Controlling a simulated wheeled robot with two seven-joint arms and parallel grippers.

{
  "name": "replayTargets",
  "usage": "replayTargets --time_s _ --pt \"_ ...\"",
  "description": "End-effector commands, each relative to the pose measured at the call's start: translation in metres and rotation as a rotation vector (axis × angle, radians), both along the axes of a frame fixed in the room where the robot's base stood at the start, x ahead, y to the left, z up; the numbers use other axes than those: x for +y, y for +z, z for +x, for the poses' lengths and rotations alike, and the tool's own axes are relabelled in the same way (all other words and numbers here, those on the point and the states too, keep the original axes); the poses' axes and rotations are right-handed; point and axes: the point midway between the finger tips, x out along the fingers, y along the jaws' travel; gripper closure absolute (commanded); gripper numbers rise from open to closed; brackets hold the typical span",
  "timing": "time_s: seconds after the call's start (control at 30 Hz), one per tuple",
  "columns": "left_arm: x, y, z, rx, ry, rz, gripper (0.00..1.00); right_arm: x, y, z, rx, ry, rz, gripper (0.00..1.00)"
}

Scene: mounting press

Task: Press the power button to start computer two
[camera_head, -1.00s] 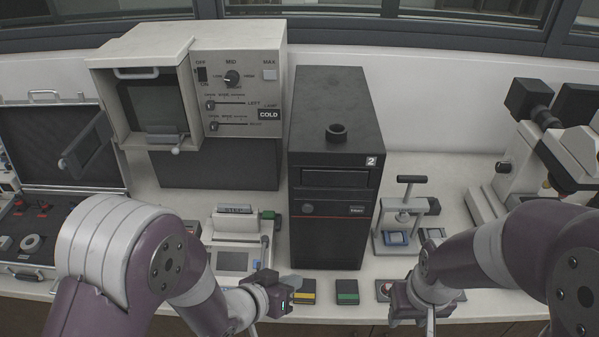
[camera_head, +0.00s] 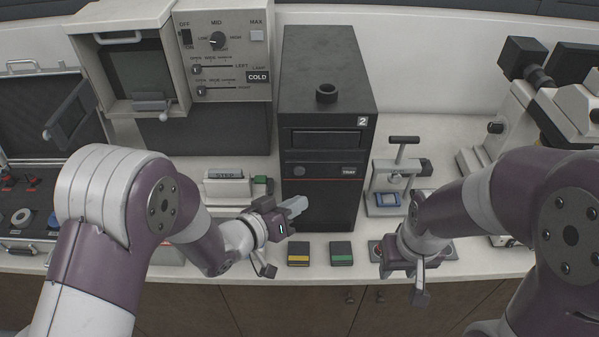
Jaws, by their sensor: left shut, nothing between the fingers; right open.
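Computer two is a black tower (camera_head: 325,75) with a white "2" label (camera_head: 362,121), standing upright on the counter. A round power button (camera_head: 299,170) is on the left of its front panel, below the drive slot, and is unobstructed. My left gripper (camera_head: 297,205) is shut and empty. Its pale fingertips are in front of the tower's lower front, just below the button in the picture; I cannot tell how far from the panel. My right gripper (camera_head: 397,267) is open at the counter's front edge, right of the tower, with its fingers partly hidden.
A yellow-marked block (camera_head: 298,253) and a green-marked block (camera_head: 341,253) lie before the tower. A small press (camera_head: 392,180) stands to its right, with a microscope (camera_head: 530,125) beyond. A beige control unit (camera_head: 225,50) and an open case (camera_head: 40,140) are on the left.

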Motion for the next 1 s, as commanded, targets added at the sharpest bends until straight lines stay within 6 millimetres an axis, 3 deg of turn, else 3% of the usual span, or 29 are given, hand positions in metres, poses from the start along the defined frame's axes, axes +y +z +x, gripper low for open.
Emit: replayTargets --time_s 0.2,0.4,1.0 --pt "0.000 -0.001 0.030 0.000 0.000 0.002 1.00 0.000 -0.003 0.000 0.000 0.000 0.000 0.57" --pt "0.000 -0.001 0.046 0.001 0.001 0.003 1.00 0.000 -0.003 0.000 0.000 0.000 0.000 0.57" --pt "0.000 0.000 0.050 0.001 0.001 0.003 1.00 0.000 -0.004 0.000 0.000 0.000 0.000 0.57"
